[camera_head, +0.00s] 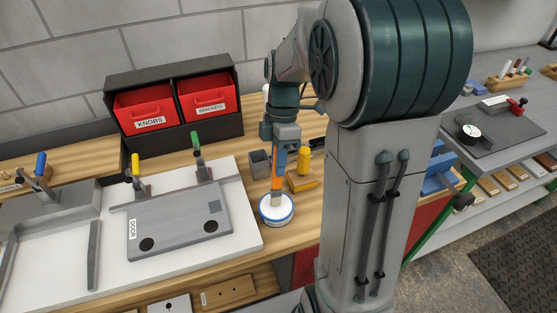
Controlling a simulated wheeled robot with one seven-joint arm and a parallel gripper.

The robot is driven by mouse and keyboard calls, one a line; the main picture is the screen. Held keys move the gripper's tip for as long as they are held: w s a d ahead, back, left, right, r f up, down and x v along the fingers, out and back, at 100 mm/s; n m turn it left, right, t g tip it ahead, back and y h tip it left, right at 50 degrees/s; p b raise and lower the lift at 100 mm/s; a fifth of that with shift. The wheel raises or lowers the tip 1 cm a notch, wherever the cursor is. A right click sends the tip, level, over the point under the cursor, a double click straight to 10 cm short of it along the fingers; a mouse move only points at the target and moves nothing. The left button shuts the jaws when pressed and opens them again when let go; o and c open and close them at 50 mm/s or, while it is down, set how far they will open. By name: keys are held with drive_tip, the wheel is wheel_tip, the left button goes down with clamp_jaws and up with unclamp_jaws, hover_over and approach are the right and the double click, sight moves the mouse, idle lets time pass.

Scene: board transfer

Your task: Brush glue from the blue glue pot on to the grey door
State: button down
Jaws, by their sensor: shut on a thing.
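The grey door (181,226), labelled DOOR, lies flat on a white board (243,231) in the left half of the head view. It has two dark round spots and a darker square patch. The blue glue pot (277,217) stands on the wooden bench just right of the board; its rim looks white with a blue band. My gripper (279,150) points down above the pot and is shut on an orange-handled brush (278,172). The brush's lower end is over or in the pot; I cannot tell whether the bristles touch glue.
Clamps with yellow (136,169) and green (197,148) handles stand at the door's back edge. Red bins (146,107) sit behind. A grey bench with tools is at right.

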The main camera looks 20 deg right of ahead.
drive_tip(key=shift+f, duration=0.4)
idle(1.0)
drive_tip(key=shift+r, duration=0.1)
wheel_tip(320, 180, up, 7)
drive_tip(key=p, duration=0.5)
idle(0.3)
drive_tip(key=shift+s, duration=0.1)
idle(0.6)
